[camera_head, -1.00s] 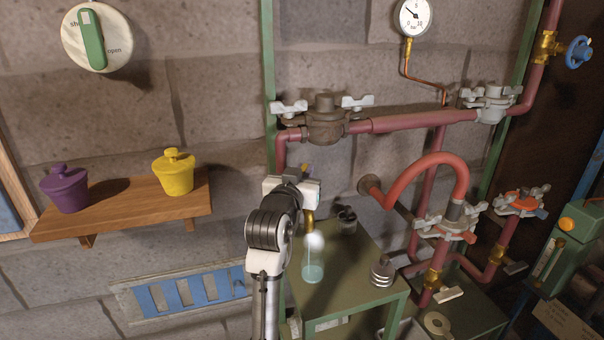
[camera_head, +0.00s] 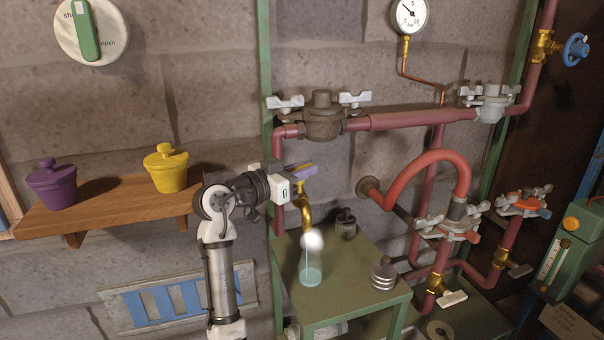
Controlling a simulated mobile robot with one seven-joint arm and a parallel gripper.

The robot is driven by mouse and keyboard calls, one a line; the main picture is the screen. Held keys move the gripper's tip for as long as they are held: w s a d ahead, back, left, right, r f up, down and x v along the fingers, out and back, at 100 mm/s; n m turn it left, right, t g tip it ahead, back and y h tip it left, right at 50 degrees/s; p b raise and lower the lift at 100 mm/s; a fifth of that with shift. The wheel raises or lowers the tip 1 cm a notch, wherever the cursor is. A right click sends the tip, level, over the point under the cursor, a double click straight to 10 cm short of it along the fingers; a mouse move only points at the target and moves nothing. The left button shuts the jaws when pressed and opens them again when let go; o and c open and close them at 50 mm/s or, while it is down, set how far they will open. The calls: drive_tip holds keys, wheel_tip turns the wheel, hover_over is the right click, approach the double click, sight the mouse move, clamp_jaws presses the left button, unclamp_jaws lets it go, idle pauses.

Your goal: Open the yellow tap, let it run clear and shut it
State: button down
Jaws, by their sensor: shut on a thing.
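The yellow tap (camera_head: 306,211) is a brass-coloured spout on the pipework above the green table. A small lever handle (camera_head: 303,170), mauve with a yellowish end, sits on top of it. My gripper (camera_head: 293,180) comes from the left and is shut at this handle; its fingers are small and partly hidden. A clear glass vessel (camera_head: 311,276) with pale blue-green liquid stands under the spout. A whitish, cloudy patch (camera_head: 312,240) hangs between the spout and the vessel; whether it is running liquid I cannot tell.
A grey stacked weight (camera_head: 384,273) and a small dark pot (camera_head: 346,222) stand on the green table (camera_head: 344,284). Red pipes with clamps (camera_head: 447,230) fill the right. A wooden shelf (camera_head: 112,212) holds purple and yellow lidded pots. A shut/open dial (camera_head: 88,30) is on the wall.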

idle(0.4)
drive_tip(key=c, duration=1.5)
unclamp_jaws()
drive_tip(key=shift+o, duration=0.2)
drive_tip(key=b+v, duration=0.2)
drive_tip(key=v, duration=0.5)
drive_tip(key=shift+a, duration=0.2)
drive_tip(key=shift+o, duration=0.5)
drive_tip(key=shift+s, duration=0.15)
